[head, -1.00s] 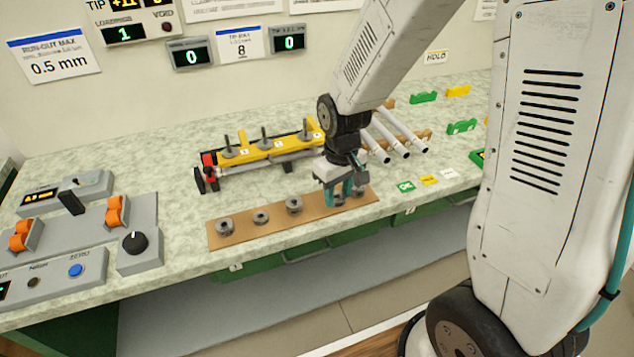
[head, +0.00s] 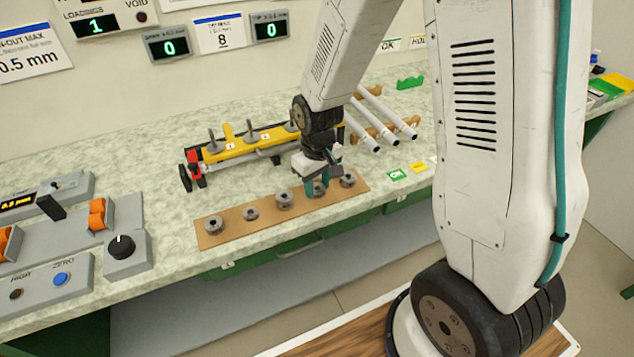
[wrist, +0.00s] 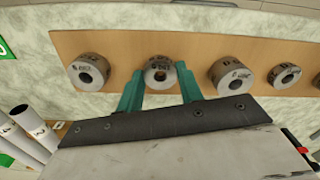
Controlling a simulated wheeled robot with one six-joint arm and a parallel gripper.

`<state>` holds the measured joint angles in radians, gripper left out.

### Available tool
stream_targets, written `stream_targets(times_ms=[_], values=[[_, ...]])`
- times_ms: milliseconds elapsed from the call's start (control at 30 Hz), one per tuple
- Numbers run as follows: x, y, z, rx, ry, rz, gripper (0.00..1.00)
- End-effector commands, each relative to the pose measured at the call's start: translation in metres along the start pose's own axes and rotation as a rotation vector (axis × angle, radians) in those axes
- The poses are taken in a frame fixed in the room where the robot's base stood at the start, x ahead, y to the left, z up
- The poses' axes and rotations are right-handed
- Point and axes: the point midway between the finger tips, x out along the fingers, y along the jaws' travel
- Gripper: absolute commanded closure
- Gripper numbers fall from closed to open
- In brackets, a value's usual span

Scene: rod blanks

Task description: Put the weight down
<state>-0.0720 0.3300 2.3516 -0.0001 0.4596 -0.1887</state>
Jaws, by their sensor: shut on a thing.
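My gripper (head: 315,188) points down over the brown board (head: 232,229) at the front of the bench. In the wrist view its two green fingers (wrist: 160,82) are shut on a small grey round weight (wrist: 159,64) with a hole in its middle. The held weight is in line with the row of weights, second from the left in that view. I cannot tell whether it touches the board. Beside it are one weight (wrist: 88,70) on the left and another weight (wrist: 230,74) on the right. In the head view the fingers mostly hide the held weight.
Behind the board is a yellow fixture (head: 240,146) with upright posts. White rods (head: 385,118) lie to its right on wooden supports. Control boxes (head: 122,250) stand at the left. A green OK card (head: 397,175) lies right of the board.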

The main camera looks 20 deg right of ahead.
Motion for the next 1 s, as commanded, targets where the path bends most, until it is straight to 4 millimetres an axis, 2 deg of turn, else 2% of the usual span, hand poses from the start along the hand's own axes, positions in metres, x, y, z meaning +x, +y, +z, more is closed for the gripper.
stream_targets(times_ms=[33, 100, 467, 567, 800, 1000], values=[[0.002, 0.000, 0.000, 0.000, -0.001, 0.000, 0.61], [0.001, -0.001, 0.000, -0.002, -0.001, 0.000, 0.42], [-0.003, -0.001, 0.000, -0.002, 0.001, 0.000, 0.42], [-0.015, -0.001, -0.001, -0.002, 0.003, 0.001, 0.42], [-0.067, -0.001, -0.002, -0.002, 0.006, 0.001, 0.42], [-0.104, -0.001, -0.001, -0.002, 0.004, 0.001, 0.42]])
